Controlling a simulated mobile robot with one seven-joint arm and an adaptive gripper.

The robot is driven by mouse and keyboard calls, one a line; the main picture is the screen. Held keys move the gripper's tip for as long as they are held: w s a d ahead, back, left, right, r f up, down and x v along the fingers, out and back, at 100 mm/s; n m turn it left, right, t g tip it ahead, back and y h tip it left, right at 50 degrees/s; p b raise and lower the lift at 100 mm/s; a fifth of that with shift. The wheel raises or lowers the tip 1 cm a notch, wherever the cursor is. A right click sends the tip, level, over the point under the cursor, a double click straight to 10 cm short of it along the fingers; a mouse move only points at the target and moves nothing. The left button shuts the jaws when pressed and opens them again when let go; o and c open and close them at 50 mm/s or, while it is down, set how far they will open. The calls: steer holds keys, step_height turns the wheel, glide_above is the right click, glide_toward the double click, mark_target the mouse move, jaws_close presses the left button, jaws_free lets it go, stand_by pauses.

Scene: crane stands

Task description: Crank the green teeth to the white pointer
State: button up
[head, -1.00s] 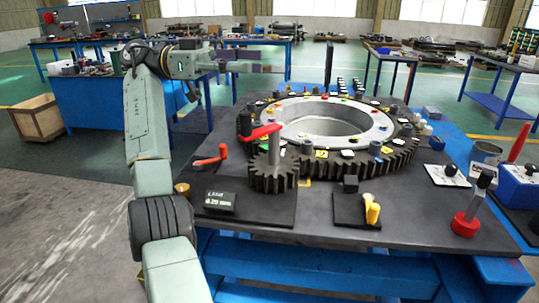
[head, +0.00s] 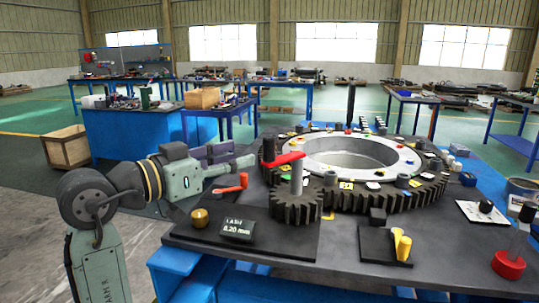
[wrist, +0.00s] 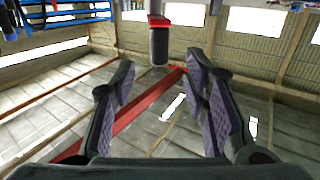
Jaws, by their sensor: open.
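The red crank arm (head: 287,159) sits on the grey shaft of the small dark pinion (head: 297,208), with its black upright handle (head: 268,150) at the left end. The pinion meets the large toothed ring (head: 425,193), whose top carries coloured tags. I cannot make out green teeth or a white pointer. My gripper (head: 243,158) is open and empty, left of the black handle. In the wrist view the handle (wrist: 158,46) hangs at the top, beyond the gap between my open fingers (wrist: 158,88), apart from them.
A small red lever (head: 230,188), a brass knob (head: 199,217) and a LASH display (head: 238,229) lie near below my gripper. A yellow lever (head: 401,245) stands at the bench front, a red-based stand (head: 508,264) at right. A black post (head: 350,108) rises behind the ring.

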mark_target(265, 149)
steer(key=shift+n+t, duration=0.3)
steer(key=shift+t, duration=0.2)
steer(key=p+x, duration=0.2)
steer(key=x, duration=0.7)
steer(key=shift+d+f, duration=0.15)
steer(key=shift+d, duration=0.3)
steer(key=shift+c, duration=0.2)
jaws_close()
